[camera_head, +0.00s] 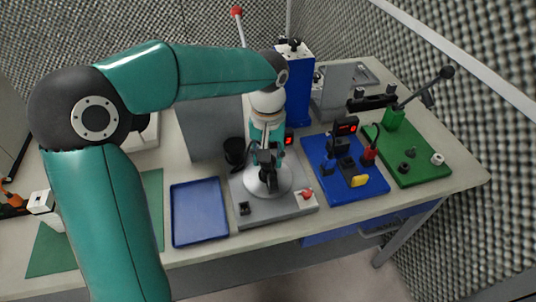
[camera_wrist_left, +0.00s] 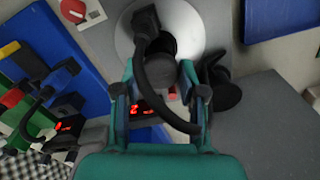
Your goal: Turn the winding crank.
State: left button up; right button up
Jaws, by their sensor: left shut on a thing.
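The winding crank stands on a grey base plate (camera_head: 288,209) on the table. It has a pale silver disc (camera_head: 281,183) and a black crank arm (camera_head: 271,183) above it. In the left wrist view the disc (camera_wrist_left: 193,25) and the black crank (camera_wrist_left: 147,25) show near the top. My left gripper (camera_head: 266,150) comes down from above and is shut on the black crank handle (camera_wrist_left: 172,44), between its fingers (camera_wrist_left: 164,84). My right gripper is not in view.
A blue tray (camera_head: 199,212) lies left of the base. A blue board (camera_head: 372,187) with plugs and a green board (camera_head: 429,165) with a lever stand to the right. A black cup (camera_head: 234,151), a grey panel (camera_head: 205,130) and a blue box (camera_head: 299,85) stand behind.

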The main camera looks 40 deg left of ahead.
pick_arm(q)
jog(key=shift+w+r+m+p, duration=0.1)
jog(key=shift+m+p, duration=0.45)
jog(key=shift+m, duration=2.35)
jog(key=shift+m+p, duration=0.5)
jog(key=shift+m, duration=2.1)
jog(key=shift+m+p, duration=0.6)
jog(key=shift+m, duration=2.3)
jog(key=shift+m+p, duration=0.7)
jog(key=shift+m, duration=1.9)
jog(key=shift+m+p, duration=0.8)
jog(key=shift+m, duration=1.9)
jog(key=shift+m+p, duration=1)
jog(key=shift+m, duration=1.6)
jog(key=shift+m+p, duration=1.15)
jog(key=shift+m, duration=1.25)
jog(key=shift+m+p, duration=1.1)
jog(key=shift+m, duration=0.7)
jog(key=shift+m, duration=0.5)
